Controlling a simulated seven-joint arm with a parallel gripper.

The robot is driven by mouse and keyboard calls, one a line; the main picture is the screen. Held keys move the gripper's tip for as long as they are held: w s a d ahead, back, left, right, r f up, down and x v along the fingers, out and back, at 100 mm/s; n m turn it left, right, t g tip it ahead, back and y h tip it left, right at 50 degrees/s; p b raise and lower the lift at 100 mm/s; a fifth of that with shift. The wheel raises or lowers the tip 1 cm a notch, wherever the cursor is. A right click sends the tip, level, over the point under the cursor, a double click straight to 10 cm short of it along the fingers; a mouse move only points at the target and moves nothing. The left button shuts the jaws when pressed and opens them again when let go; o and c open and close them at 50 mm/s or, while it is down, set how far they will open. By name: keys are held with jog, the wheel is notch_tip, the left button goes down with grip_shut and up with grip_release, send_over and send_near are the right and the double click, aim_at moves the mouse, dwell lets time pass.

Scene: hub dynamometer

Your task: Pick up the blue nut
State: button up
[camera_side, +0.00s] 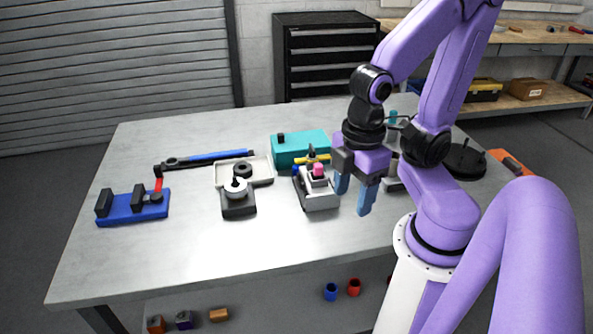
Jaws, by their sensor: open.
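My gripper (353,193) has blue fingers pointing down, spread apart with nothing between them. It hangs above the table, just right of a grey fixture (320,202) with a pink block (319,169) on top. A small blue piece (295,170) shows at the fixture's left side; it is too small to tell whether it is the blue nut. A blue ring-like cylinder (331,292) sits on the lower shelf beside a red one (354,287). I cannot tell for certain which of these is the nut.
A teal box (298,150) stands behind the fixture. To the left are a pale tray (226,174), a dark block with a round white part (236,188), a blue-handled bar (215,156) and a blue-based fixture (128,215). The table's front left (150,265) is clear.

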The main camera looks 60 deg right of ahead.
jog(key=w+m, duration=0.6)
jog(key=w, duration=0.3)
jog(key=m, duration=1.6)
send_over(297, 167)
notch_tip(297, 167, down, 11)
jog(key=shift+s+d+f, duration=0.15)
jog(key=shift+f, duration=3.2)
jog(key=shift+c, duration=0.3)
